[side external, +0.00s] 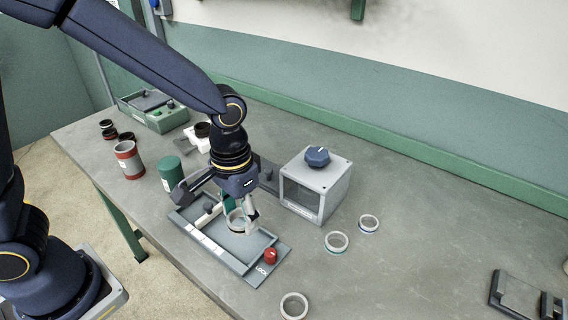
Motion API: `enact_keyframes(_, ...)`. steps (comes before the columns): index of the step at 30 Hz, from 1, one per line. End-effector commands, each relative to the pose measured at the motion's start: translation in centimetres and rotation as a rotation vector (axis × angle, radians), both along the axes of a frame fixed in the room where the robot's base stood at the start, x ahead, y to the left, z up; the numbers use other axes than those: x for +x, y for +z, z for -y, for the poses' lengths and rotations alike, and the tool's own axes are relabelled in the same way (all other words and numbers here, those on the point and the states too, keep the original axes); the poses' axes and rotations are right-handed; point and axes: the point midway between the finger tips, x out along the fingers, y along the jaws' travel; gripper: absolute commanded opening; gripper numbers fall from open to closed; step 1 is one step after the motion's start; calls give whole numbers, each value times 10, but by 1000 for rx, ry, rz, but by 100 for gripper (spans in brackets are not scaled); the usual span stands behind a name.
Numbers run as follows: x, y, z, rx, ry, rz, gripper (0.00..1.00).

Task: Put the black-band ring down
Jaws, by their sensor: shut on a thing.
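My gripper (238,211) points down over the grey tray fixture (200,238) and is shut on a pale ring (237,222). A dark band shows along the ring's lower edge, so it looks like the black-band ring. The fingers partly hide it. The ring is over the tray's recess, near its middle; I cannot tell whether it touches the tray floor. The tray has a red knob (270,256) and a "LOCK" label at its front right corner.
A grey box machine (314,186) with a blue knob stands behind right. Loose rings lie right of the tray: one (336,241), another (368,223) and a front one (293,306). A green cylinder (171,172) and red-grey cylinder (129,160) stand left. The right bench is mostly clear.

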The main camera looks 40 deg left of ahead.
Motion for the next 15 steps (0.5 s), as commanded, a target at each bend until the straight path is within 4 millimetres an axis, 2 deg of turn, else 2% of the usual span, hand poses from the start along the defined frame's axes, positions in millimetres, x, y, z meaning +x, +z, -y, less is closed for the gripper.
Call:
enact_keyframes(1,19,-7,-23,1,34,-3,15)
enact_keyframes(3,38,-16,-50,2,59,-3,15)
enact_keyframes(7,62,-30,-97,3,94,0,15)
enact_keyframes(10,72,-36,-121,4,107,2,15)
enact_keyframes(15,76,-40,-136,6,114,4,15)
